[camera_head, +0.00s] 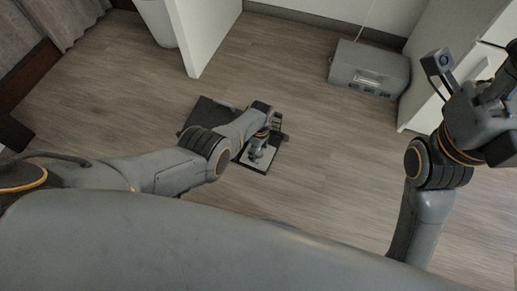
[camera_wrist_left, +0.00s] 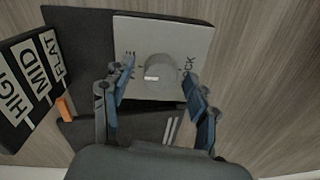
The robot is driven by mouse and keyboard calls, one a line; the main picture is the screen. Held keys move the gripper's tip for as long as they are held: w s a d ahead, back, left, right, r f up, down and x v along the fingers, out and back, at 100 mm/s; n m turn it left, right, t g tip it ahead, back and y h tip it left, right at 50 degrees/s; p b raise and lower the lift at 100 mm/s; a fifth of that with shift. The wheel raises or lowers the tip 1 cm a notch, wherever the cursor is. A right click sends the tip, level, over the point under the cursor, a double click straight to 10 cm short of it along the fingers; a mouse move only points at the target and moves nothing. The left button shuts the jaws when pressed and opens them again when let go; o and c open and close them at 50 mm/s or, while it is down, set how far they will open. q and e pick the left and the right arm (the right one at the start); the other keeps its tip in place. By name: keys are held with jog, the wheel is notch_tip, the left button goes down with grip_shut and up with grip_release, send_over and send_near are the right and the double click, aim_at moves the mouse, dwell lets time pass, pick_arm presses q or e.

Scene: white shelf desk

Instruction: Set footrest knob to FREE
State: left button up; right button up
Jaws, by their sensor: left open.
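The footrest (camera_head: 205,113) is a dark unit on the floor in the head view, with a light panel partly under my left gripper. In the left wrist view, a round grey knob (camera_wrist_left: 159,68) with a small white mark sits on that light panel (camera_wrist_left: 190,38). The mark is on the knob's near side. Lettering ending in "CK" shows right of the knob; letters left of it are partly hidden. My left gripper (camera_head: 258,150) is open, its fingers (camera_wrist_left: 157,76) on either side of the knob, with gaps visible. My right gripper (camera_head: 490,100) is raised at the right, its jaws unclear.
A black plate (camera_wrist_left: 30,82) marked HIGH, MID and FLAT lies left of the knob, with an orange piece (camera_wrist_left: 64,108) beside it. A grey box (camera_head: 369,70) stands by a white cabinet (camera_head: 440,45). A white panel (camera_head: 205,35) stands behind. Floor right of the footrest is clear.

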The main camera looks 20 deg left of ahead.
pick_arm(q)
jog(key=shift+r, duration=0.1)
notch_tip(320, 180, up, 12)
jog(key=shift+w, duration=0.3)
dwell(0.4)
jog(key=shift+d, duration=0.1)
dwell(0.3)
